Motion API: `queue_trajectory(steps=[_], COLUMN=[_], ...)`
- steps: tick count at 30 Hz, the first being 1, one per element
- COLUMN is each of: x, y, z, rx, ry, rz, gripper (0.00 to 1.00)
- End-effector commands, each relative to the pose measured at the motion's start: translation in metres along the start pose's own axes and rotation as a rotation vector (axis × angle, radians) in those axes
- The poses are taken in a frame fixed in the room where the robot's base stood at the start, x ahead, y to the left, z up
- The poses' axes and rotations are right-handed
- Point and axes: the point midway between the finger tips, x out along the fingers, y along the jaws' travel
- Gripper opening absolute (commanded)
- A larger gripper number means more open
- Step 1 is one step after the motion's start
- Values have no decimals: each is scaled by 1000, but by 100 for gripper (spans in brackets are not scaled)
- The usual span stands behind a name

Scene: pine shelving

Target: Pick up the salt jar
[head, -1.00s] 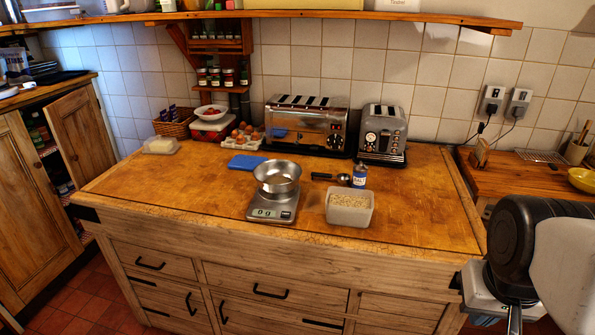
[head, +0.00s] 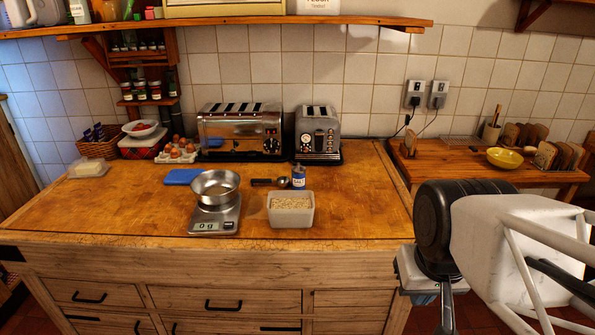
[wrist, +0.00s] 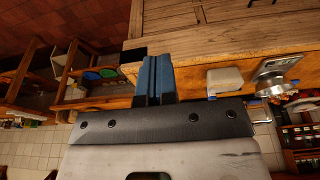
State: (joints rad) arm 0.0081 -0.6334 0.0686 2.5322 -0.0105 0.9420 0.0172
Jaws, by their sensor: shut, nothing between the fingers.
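The salt jar (head: 298,177) is a small blue jar with a pale label and a dark lid. It stands upright on the wooden worktop (head: 120,205), just behind the tub of oats in the head view. My gripper (wrist: 154,60) shows in the wrist view with its two blue fingers together and nothing between them. It is well apart from the jar, off to the right of the worktop in the head view, where its fingertips cannot be made out. In the wrist view I cannot clearly make out the jar.
A tub of oats (head: 290,219) stands right in front of the jar. A scale (head: 215,226) with a metal bowl (head: 215,188) is to the left. A measuring scoop (head: 283,183) lies beside the jar. A toaster (head: 318,135) stands behind. The worktop's right part is clear.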

Motion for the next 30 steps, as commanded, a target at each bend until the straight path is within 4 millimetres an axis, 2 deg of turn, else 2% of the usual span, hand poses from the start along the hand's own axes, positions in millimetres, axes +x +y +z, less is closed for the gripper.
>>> queue_trajectory(steps=[10,27,30], x=[0,0,0], y=[0,0,0], z=[0,0,0], rx=[0,0,0], ry=[0,0,0], rz=[0,0,0], gripper=[0,87,87])
